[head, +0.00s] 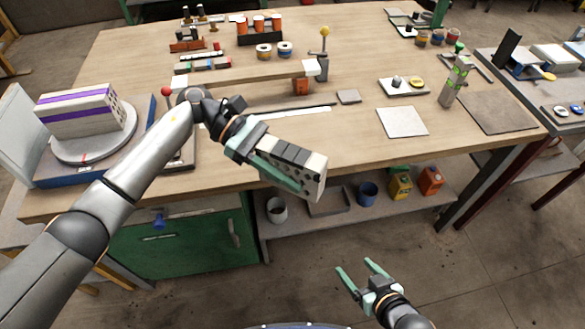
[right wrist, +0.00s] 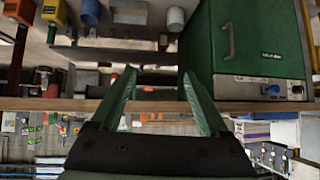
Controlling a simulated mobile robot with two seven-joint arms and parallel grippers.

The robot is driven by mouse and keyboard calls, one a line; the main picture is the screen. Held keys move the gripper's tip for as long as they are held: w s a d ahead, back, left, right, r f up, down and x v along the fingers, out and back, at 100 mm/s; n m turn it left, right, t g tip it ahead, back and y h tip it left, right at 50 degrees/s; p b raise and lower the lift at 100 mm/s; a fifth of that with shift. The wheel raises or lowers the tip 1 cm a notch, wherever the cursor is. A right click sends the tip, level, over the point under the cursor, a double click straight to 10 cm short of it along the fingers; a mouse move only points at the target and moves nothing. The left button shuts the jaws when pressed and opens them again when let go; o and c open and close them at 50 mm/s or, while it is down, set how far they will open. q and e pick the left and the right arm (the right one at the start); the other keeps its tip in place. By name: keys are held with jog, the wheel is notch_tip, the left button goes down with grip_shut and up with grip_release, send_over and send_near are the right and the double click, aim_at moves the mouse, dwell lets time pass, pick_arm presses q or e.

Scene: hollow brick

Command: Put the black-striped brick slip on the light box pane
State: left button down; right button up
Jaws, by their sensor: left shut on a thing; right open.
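My left gripper (head: 284,163) is shut on a pale block with dark grey-black bands (head: 300,163), which looks like the black-striped brick slip. It holds the block tilted, over the front edge of the workbench. A flat white square (head: 402,121), perhaps the light box pane, lies bare on the bench to the right of the held block. My right gripper (head: 356,268) is open and empty, low in front of the bench; its two green fingers (right wrist: 160,95) stand apart in the right wrist view. The far side of the held block is hidden.
A purple-striped block (head: 78,112) sits on a round turntable (head: 98,150) at the left.

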jog(key=shift+s+d+f+m+g+h, duration=0.2)
jog(key=shift+s+f+m+g+h, duration=0.15)
jog(key=shift+s+f, duration=0.7)
jog(key=shift+r, duration=0.2)
